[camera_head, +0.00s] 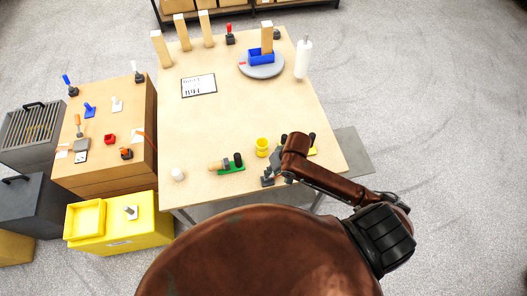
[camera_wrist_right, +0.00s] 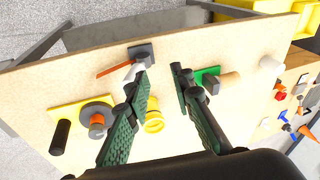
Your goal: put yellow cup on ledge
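The yellow cup (camera_head: 262,147) stands on the wooden table near its front edge. In the right wrist view the cup (camera_wrist_right: 154,122) shows between my right gripper's fingers, close to the left one, with no visible grip on it. My right gripper (camera_head: 274,162) is just right of and in front of the cup in the head view. Its two green-padded fingers (camera_wrist_right: 161,78) are spread apart and empty. A grey flat surface (camera_head: 354,150) juts out beyond the table's right edge; I cannot tell whether it is the ledge. My left gripper is not in view.
A green plate with a black peg and wooden cylinder (camera_head: 228,165) lies left of the cup. A small dark-based stand (camera_head: 267,181) is at the front edge. A white cup (camera_head: 177,174) stands front left. The table's middle (camera_head: 225,118) is clear.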

